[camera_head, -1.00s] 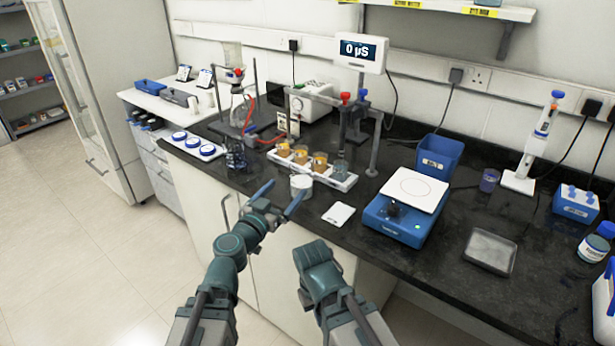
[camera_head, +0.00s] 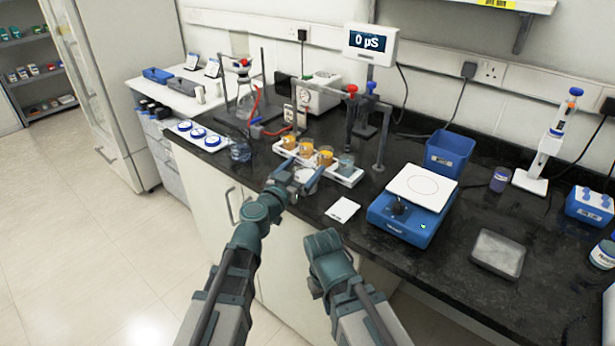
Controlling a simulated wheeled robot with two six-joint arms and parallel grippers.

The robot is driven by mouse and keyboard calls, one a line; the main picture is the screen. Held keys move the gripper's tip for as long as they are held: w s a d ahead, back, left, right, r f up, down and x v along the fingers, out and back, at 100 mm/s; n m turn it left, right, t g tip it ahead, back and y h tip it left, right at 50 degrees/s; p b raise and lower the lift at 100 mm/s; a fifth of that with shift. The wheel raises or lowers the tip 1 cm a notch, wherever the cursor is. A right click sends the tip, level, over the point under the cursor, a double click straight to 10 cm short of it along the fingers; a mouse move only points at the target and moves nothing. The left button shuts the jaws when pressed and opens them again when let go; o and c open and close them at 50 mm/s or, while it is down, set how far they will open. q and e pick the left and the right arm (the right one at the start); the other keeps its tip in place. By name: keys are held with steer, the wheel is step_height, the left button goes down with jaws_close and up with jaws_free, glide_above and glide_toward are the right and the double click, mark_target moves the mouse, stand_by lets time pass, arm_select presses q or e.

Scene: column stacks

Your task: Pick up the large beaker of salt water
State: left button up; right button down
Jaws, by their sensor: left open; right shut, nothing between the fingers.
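A pale, whitish round vessel (camera_head: 305,175) stands on the dark bench near its front edge, just in front of the white rack. It may be the large beaker; its contents are not clear. My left gripper (camera_head: 304,169) is open, with one blue finger on each side of this vessel. Whether the fingers touch it cannot be told. A clear, bluish glass beaker (camera_head: 240,152) stands further left by the bench edge. My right gripper (camera_head: 322,248) is shut and empty, low in front of the bench; its fingertips are hard to make out.
The white rack (camera_head: 350,177) holds several small beakers, some with orange liquid. A clamp stand (camera_head: 381,140) with probes rises behind it. A white card (camera_head: 342,210) and a blue balance (camera_head: 405,215) lie to the right. A stand with tubing (camera_head: 262,100) is behind left.

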mark_target(311, 156)
arm_select(q)
steer(key=x, duration=0.5)
steer(key=shift+w+r, duration=0.2)
steer(key=shift+w, duration=0.05)
steer(key=shift+s+a, duration=0.1)
steer(key=shift+c, duration=0.2)
jaws_close()
